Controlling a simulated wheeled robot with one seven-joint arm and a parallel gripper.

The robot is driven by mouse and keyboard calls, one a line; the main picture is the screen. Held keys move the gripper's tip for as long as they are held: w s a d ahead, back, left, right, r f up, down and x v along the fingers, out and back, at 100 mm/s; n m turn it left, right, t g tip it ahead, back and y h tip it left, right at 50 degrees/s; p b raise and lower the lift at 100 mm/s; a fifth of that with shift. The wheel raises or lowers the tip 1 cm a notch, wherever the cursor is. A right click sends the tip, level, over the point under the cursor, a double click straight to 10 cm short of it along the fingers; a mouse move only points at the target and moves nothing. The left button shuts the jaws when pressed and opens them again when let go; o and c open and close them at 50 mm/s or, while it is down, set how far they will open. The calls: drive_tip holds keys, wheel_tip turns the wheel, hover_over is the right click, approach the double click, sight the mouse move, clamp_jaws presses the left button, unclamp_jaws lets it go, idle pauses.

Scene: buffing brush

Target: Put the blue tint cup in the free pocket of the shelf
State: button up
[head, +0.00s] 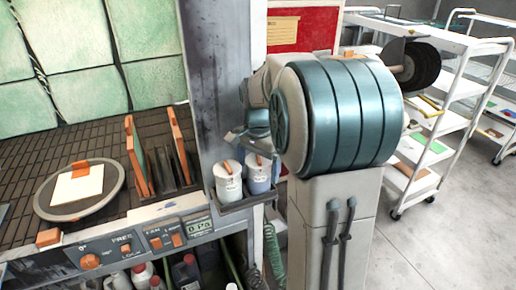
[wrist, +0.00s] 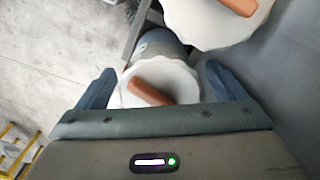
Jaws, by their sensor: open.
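The blue tint cup (head: 259,180) has a grey-blue body and a pale lid with an orange-brown grip. It stands upright at the right on a small dark shelf (head: 246,199) fixed to the grey post. In the wrist view the cup (wrist: 158,48) shows its scalloped lid between my fingers. My gripper (wrist: 160,73) is open, with one blue finger on each side of the lid; I cannot tell whether they touch it. In the head view my arm hides most of the gripper. I cannot make out a free pocket.
A white cup (head: 228,183) stands close left of the blue one; it also shows in the wrist view (wrist: 205,28). The grey post (head: 215,70) rises behind them. A round plate (head: 60,205) lies on the bench. White carts (head: 440,130) stand at right.

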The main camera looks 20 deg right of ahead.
wheel_tip(320, 180, up, 13)
idle(0.3)
